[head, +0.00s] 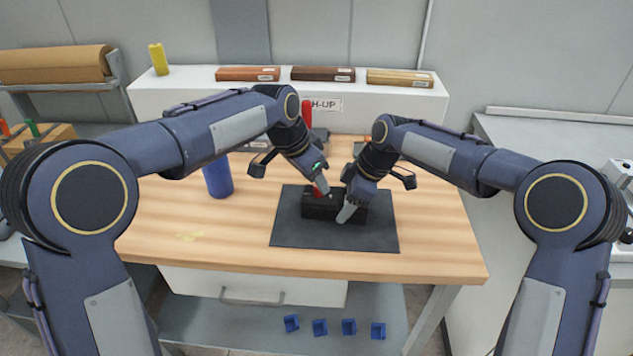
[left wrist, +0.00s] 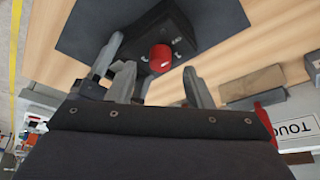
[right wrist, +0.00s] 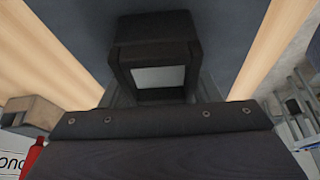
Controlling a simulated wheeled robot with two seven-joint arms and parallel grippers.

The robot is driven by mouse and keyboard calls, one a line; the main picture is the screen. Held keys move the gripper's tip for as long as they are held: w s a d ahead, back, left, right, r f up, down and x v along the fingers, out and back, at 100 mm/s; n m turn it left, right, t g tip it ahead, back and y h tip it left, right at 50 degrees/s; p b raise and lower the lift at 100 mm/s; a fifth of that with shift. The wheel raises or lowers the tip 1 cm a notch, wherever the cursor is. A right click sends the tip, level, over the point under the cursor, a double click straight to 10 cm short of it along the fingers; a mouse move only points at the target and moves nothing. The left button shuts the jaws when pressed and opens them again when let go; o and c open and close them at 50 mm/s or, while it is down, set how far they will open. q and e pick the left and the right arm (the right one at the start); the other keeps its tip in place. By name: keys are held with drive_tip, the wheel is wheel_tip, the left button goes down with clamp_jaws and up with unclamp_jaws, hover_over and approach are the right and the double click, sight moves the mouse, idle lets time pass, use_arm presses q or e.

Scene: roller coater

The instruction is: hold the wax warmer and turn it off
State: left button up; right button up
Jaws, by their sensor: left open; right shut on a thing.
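The black, box-shaped wax warmer (head: 318,210) sits on a dark mat (head: 300,236) on the wooden bench. It has a red knob (left wrist: 160,57) on one face, with small light marks beside it. My right gripper (head: 350,205) is shut on the wax warmer; the right wrist view shows the warmer's body (right wrist: 157,30) and its framed grey opening between the fingers. My left gripper (left wrist: 160,85) is open, pointing down at the knob, its fingers to either side and the knob just beyond their tips. Contact with the knob does not show.
A blue cylinder (head: 217,178) stands left of the mat. A red bottle (head: 306,110) stands at the back by a sign, below a white shelf (head: 180,96) with several wax-like bars.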

use_arm(q)
drive_tip(key=v, duration=0.9)
drive_tip(key=shift+r, duration=0.2)
drive_tip(key=shift+s, duration=0.1)
use_arm(e)
drive_tip(key=o, duration=1)
